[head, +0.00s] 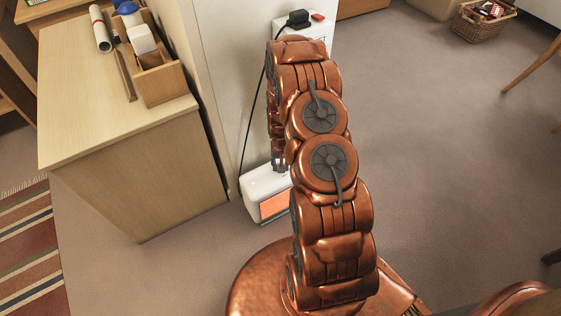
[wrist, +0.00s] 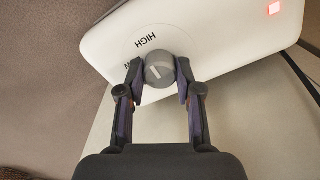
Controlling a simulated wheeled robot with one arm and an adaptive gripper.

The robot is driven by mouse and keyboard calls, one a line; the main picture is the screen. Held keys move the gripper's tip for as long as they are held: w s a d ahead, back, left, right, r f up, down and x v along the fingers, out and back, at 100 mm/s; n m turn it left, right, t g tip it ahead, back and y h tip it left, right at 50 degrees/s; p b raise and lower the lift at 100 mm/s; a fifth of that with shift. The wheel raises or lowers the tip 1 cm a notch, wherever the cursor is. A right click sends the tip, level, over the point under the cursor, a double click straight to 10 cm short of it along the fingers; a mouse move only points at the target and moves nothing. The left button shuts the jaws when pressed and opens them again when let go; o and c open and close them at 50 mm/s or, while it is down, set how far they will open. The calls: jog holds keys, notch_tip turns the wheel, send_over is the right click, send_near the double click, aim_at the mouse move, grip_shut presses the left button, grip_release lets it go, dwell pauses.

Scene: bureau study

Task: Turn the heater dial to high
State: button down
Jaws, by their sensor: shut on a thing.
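The heater is a small white box (head: 262,187) with a glowing orange front, on the floor against a pale panel. Its white top (wrist: 225,38) fills the upper wrist view. A round grey dial (wrist: 159,70) with a pale pointer line sits there. The line lies diagonally on the dial's left half. The word HIGH is printed above and left of the dial; another label left of it is partly hidden by a finger. My gripper (wrist: 160,68) is shut on the dial, one finger on each side. In the head view my arm hides the dial and part of the heater.
A small red light (wrist: 274,8) glows on the heater. A wooden desk (head: 110,110) with an organizer (head: 161,82) stands left of the heater. A black cord (head: 252,120) runs up to a plug (head: 298,18). Carpet at right is clear; a wicker basket (head: 481,27) is far off.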

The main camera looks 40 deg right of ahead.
jog(key=m+p, duration=0.1)
jog(key=m, duration=0.1)
jog(key=m+p, duration=0.1)
jog(key=m, duration=0.1)
jog(key=shift+s+a+r+m, duration=0.1)
jog(key=shift+s+m, duration=0.05)
jog(key=shift+m, duration=0.15)
jog(key=m, duration=0.4)
jog(key=shift+m, duration=0.3)
jog(key=m, duration=0.4)
jog(key=shift+f+m+b, duration=0.2)
jog(key=shift+m+b, duration=0.1)
jog(key=shift+b, duration=0.05)
jog(key=shift+m+b, duration=0.65)
jog(key=shift+m, duration=1.45)
jog(key=c, duration=0.8)
grip_release()
jog(key=shift+r, duration=0.1)
jog(key=shift+o, duration=0.2)
